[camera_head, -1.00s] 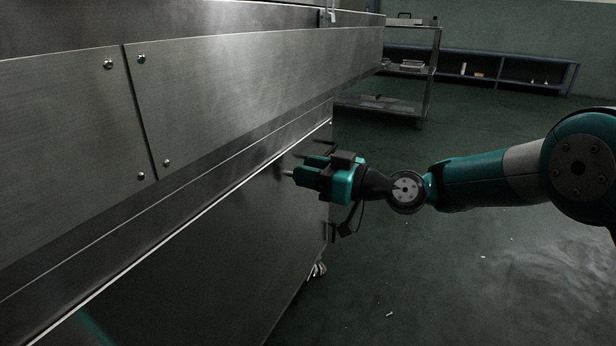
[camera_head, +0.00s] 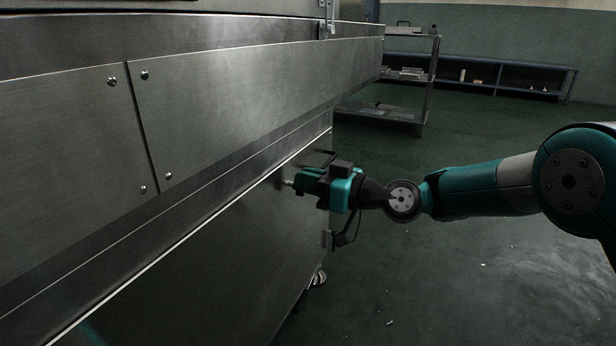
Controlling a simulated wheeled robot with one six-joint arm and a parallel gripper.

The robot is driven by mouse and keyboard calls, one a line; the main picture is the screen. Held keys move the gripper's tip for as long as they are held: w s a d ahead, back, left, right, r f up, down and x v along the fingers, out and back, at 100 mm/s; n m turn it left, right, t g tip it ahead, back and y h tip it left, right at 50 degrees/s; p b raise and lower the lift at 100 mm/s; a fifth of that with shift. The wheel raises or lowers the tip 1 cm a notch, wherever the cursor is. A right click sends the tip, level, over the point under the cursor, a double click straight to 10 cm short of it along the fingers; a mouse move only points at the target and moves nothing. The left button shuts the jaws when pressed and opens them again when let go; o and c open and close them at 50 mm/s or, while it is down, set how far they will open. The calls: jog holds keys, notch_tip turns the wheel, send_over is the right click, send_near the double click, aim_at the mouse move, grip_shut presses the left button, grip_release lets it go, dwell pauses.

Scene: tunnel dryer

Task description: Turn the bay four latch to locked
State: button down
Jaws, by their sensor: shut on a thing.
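My gripper (camera_head: 295,183) reaches in from the right and points left at the dark lower side panel of the dryer. Its fingers are shut on the bay four latch (camera_head: 288,183), of which only a small pale metal end shows at the fingertips. The rest of the latch is hidden by the fingers and the dim light, so I cannot tell which way it is turned. A thin dark bracket-like bar (camera_head: 322,154) shows just behind the gripper, near the dryer's corner.
The dryer's steel side (camera_head: 240,90) with bolted panels fills the left and overhangs the lower panel. A metal hasp (camera_head: 328,22) hangs at its top. A trolley (camera_head: 432,85) and a low shelf (camera_head: 500,85) stand behind.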

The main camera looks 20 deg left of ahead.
jog(key=shift+w+r+m+p, duration=0.2)
jog(key=shift+m+p, duration=1)
jog(key=shift+p, duration=0.05)
jog(key=m+p, duration=0.2)
jog(key=shift+w+f+m+p, duration=0.1)
jog(key=shift+w+m+p, duration=0.1)
jog(key=shift+m+p, duration=0.1)
jog(key=m+p, duration=0.2)
jog(key=m, duration=0.1)
jog(key=m+p, duration=0.1)
jog(key=m, duration=0.1)
jog(key=shift+w+f+p, duration=0.3)
jog(key=shift+f, duration=0.05)
jog(key=m, duration=0.2)
jog(key=m+p, duration=0.1)
jog(key=shift+w+f+m, duration=0.1)
jog(key=shift+f+m, duration=0.25)
jog(key=shift+m, duration=0.05)
jog(key=shift+f+m+p, duration=0.15)
jog(key=shift+m+p, duration=0.1)
jog(key=shift+m, duration=0.6)
jog(key=shift+f+m+p, duration=0.15)
jog(key=shift+m+p, duration=0.1)
jog(key=shift+m, duration=0.6)
jog(key=c, duration=1.2)
grip_release()
